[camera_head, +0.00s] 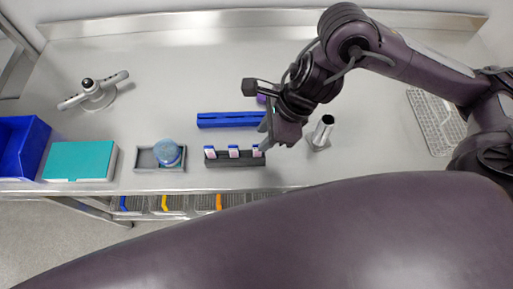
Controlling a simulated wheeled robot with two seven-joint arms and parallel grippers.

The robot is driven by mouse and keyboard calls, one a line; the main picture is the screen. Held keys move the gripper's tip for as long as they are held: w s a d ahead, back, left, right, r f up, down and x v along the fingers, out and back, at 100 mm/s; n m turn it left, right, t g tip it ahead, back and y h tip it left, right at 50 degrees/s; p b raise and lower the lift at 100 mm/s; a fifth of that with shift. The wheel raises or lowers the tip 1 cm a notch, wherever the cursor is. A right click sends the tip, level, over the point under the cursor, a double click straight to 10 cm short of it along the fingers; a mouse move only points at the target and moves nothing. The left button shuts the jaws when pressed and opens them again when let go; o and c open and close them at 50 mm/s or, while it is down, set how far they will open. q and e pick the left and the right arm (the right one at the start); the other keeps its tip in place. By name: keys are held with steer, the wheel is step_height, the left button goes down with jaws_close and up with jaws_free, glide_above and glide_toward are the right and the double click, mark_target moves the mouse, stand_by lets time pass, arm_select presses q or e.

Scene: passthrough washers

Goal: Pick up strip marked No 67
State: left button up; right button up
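A black rack (235,162) near the front edge of the steel bench holds a left strip (210,153), a middle strip (233,152) and a right strip (256,151), all upright with white and pinkish fronts and blue tops. Any numbers on them are too small to read. My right gripper (266,137) points down just above and behind the right strip, at the right end of the rack. Its fingertips are small and partly hidden by its own body, so its opening and any contact are unclear. My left gripper is not in view.
A blue bar-like rack (230,119) lies behind the black rack. To the left are a grey tray with a round blue dish (167,152), a teal box (80,160) and a blue bin (18,148).

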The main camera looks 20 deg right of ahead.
mark_target(257, 153)
steer(key=shift+p+x, duration=0.6)
steer(key=shift+x, duration=2.1)
steer(key=shift+s, duration=0.2)
jaws_close()
